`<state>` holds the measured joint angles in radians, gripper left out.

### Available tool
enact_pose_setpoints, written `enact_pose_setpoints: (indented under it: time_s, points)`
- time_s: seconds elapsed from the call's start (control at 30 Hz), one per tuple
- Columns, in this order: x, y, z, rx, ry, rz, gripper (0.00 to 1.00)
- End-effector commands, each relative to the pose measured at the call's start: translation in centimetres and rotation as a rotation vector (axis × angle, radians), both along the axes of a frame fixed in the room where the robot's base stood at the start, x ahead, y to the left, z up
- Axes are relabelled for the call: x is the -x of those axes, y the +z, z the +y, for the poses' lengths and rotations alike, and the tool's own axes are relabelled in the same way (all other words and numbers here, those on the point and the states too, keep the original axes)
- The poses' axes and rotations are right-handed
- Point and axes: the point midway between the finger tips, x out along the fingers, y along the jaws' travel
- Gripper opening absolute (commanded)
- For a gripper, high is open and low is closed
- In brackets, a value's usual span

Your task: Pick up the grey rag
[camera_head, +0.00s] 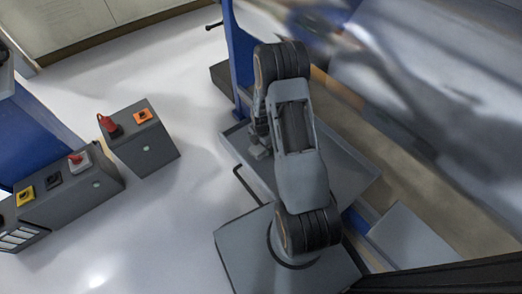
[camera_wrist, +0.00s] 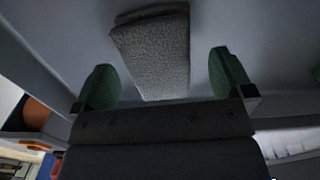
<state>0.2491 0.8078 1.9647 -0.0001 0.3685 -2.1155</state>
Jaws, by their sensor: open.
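The grey rag (camera_wrist: 152,52) shows in the wrist view as a folded, textured cloth at the top centre, lying on a smooth grey surface. My gripper (camera_wrist: 162,66) is open, with one green-padded finger on each side of the rag. Gaps show between the rag and both fingers, and I cannot tell how far above the surface they are. The rag's near end meets the dark gripper body in the picture. In the head view my gripper (camera_head: 259,146) points down over a grey tray (camera_head: 345,176), partly behind my arm. I cannot see the rag there.
A blue post (camera_head: 238,60) stands just behind the tray. Grey control boxes with red and orange switches (camera_head: 142,142) and yellow ones (camera_head: 70,184) stand at the left. Large blurred machinery (camera_head: 440,90) fills the right. Pale floor (camera_head: 180,75) lies open between.

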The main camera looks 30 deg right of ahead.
Motion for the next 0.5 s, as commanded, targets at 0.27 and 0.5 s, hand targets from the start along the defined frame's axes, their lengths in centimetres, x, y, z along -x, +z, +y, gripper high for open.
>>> enact_pose_setpoints:
  time_s: [0.27,0.5]
  points:
    - [-0.02,-2.0,0.0,0.0,0.0,0.0,0.99]
    - [0.0,-1.96,0.0,0.0,0.0,0.0,0.86]
